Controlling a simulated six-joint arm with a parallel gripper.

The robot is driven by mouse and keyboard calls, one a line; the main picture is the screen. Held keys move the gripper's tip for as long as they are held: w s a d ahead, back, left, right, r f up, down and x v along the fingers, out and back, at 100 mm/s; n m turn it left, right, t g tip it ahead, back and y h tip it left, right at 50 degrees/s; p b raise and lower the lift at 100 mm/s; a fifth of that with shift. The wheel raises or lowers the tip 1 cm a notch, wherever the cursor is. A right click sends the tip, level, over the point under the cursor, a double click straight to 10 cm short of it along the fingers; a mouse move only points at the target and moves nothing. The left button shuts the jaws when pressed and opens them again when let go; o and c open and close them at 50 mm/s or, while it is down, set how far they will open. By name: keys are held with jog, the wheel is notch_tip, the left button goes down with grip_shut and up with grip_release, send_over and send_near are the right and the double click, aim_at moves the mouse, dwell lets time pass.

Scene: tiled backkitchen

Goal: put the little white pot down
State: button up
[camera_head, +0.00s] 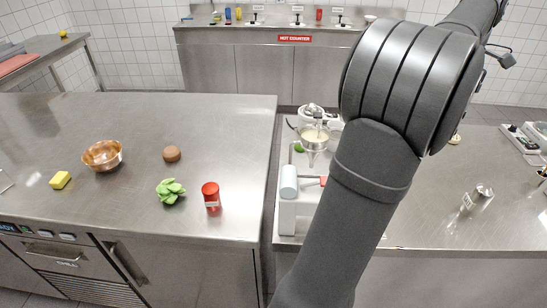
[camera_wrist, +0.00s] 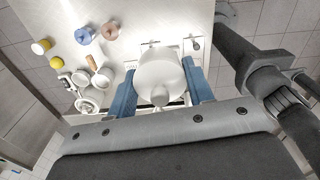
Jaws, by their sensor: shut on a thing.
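The little white pot (camera_wrist: 160,72) is between the two blue fingers of my gripper (camera_wrist: 162,88) in the wrist view. The fingers are shut on its sides. A small round knob shows on the pot's near side. Beyond and below it lies a pale counter surface (camera_wrist: 150,17); I cannot tell whether the pot touches it. In the head view my arm crosses the right side and leaves at the top, and I see neither my gripper nor the pot there.
The head view shows a steel counter (camera_head: 225,130) with a copper bowl (camera_head: 102,155) and red can (camera_head: 211,195). A hot counter sign (camera_head: 294,38) marks the back unit.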

jog(key=w+a+n, duration=0.3)
jog(key=w+a, duration=0.2)
jog(key=a, duration=0.7)
jog(key=w+a+n, duration=0.3)
jog(key=w+a, duration=0.2)
jog(key=a, duration=0.8)
jog(key=w+a+n, duration=0.3)
jog(key=w+a, duration=0.1)
jog(key=a, duration=0.8)
jog(key=n, duration=0.8)
send_over(134, 184)
notch_tip(134, 184, down, 25)
jog(key=shift+f, duration=2.05)
